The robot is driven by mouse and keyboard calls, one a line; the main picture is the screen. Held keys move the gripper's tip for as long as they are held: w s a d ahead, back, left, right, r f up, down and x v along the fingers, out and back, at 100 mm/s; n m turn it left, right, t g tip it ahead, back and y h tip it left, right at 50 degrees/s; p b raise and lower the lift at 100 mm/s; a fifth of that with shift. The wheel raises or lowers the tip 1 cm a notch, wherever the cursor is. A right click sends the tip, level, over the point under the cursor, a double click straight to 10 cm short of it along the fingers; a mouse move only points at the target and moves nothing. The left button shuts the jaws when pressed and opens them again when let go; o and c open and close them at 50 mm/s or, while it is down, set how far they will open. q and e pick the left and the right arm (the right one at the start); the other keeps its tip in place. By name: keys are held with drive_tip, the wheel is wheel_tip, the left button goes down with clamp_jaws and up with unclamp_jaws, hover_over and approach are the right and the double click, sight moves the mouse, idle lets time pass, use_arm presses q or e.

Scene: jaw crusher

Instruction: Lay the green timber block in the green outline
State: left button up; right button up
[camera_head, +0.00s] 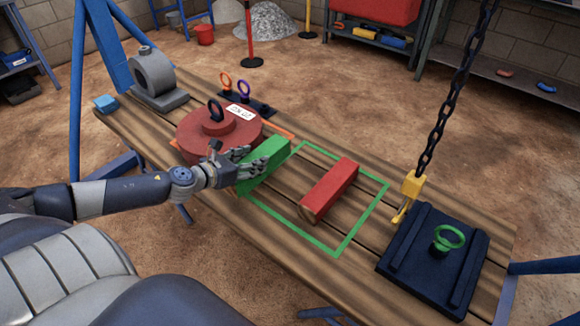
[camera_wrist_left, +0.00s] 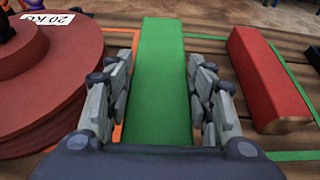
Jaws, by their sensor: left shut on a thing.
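The green timber block (camera_head: 264,164) is at the left edge of the green outline (camera_head: 292,224) on the wooden table. It also shows between the fingers in the left wrist view (camera_wrist_left: 163,75). My left gripper (camera_head: 247,163) is shut on the block near its left end. In the head view the block overlaps the outline's left corner; I cannot tell whether it touches the table. A red timber block (camera_head: 329,189) lies inside the green outline, right of the green block, and also shows in the left wrist view (camera_wrist_left: 268,75). My right gripper is not in view.
A red round weight (camera_head: 190,136) stands close left of the gripper, with an orange outline by it. A dark plate (camera_head: 465,275) with a green ring and a hanging chain (camera_head: 463,85) with yellow hook are at the right. The outline's front part is bare.

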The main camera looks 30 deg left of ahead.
use_arm(q)
drive_tip(key=shift+w+d+r, duration=0.15)
drive_tip(key=shift+w+d, duration=0.15)
drive_tip(key=shift+w, duration=0.2)
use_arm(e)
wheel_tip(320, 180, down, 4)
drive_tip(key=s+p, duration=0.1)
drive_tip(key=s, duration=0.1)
use_arm(q)
drive_tip(key=w+d, duration=0.2)
drive_tip(key=w+d+f, duration=0.1)
drive_tip(key=w+d, duration=0.1)
drive_tip(key=w, duration=0.1)
drive_tip(key=w+d+f, duration=0.1)
drive_tip(key=w+d, duration=0.1)
drive_tip(key=shift+w+d, duration=0.1)
drive_tip(key=shift+w, duration=0.2)
wheel_tip(320, 180, down, 2)
drive_tip(key=shift+f+b, duration=0.2)
drive_tip(key=shift+b, duration=0.3)
drive_tip(key=shift+f, duration=0.15)
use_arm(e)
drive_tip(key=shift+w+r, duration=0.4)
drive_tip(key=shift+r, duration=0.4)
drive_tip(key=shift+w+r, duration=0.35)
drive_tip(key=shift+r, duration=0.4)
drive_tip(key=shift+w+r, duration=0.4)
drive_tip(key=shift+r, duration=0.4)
